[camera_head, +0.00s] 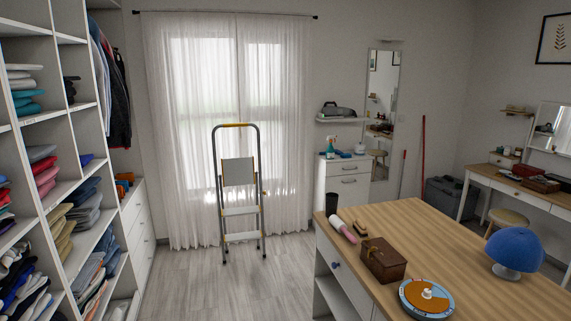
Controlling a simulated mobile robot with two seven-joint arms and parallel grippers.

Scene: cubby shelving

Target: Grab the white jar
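No thing in view is clearly a white jar. A small white object (360,148) stands on top of the white dresser (345,171) at the back, beside the mirror; it is too small to tell whether it is a jar. Neither of my grippers is in view.
A wooden-topped island (456,240) at front right holds a brown box (383,261), a round orange-and-blue item (427,301) and a blue cap (515,251). A stepladder (238,190) stands before the curtains. Cubby shelving (106,178) lines the left. The middle floor is clear.

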